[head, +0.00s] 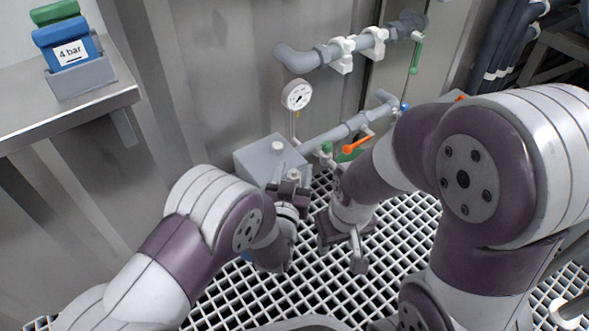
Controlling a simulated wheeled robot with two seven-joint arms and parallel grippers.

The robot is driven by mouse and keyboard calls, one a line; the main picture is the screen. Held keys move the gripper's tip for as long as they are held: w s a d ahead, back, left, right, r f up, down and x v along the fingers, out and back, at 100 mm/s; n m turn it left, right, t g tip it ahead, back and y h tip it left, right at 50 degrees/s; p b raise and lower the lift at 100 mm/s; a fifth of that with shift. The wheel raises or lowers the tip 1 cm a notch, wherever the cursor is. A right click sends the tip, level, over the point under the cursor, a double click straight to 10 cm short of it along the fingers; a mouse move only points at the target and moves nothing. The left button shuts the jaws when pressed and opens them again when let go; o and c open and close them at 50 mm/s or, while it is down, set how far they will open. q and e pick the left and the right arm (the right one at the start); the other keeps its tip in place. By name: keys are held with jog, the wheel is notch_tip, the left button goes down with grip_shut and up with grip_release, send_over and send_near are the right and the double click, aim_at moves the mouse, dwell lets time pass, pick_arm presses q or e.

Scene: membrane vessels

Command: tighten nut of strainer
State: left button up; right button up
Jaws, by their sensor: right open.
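I cannot single out the strainer and its nut with certainty; the grey pipework (345,131) low on the wall has fittings partly hidden behind my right arm. My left gripper (289,188) is at the front of the grey box (262,158), close to a small white cap (293,174). Whether its jaws touch or hold anything is unclear. My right gripper (343,247) is open and points down over the white grating, to the right of the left gripper. Nothing shows between its jaws.
A round gauge (297,95) stands above the box. An orange lever (357,145) and a green lever (415,55) stick out from the pipes. A steel shelf (120,97) at upper left carries a grey holder with blue and green blocks. White grating (260,299) covers the floor.

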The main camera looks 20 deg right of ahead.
pick_arm(q)
jog(key=c, duration=0.8)
jog(key=shift+m+h, duration=0.3)
jog(key=shift+h, duration=0.2)
jog(key=shift+a+r+m+g+h+p, duration=0.1)
jog(key=shift+m+g+h+p, duration=0.75)
jog(key=shift+g+h, duration=0.2)
jog(key=m+g+h+p, duration=0.1)
jog(key=m+g+h, duration=0.1)
jog(key=h, duration=0.1)
jog(key=shift+m+g, duration=0.35)
jog(key=m+g+h+p, duration=0.1)
jog(key=m+g+h, duration=0.1)
jog(key=g, duration=0.1)
jog(key=shift+m+g+h, duration=0.85)
jog(key=shift+m+g, duration=0.75)
jog(key=shift+g, duration=0.6)
jog(key=shift+s+g+p, duration=0.1)
jog(key=shift+g+p, duration=0.2)
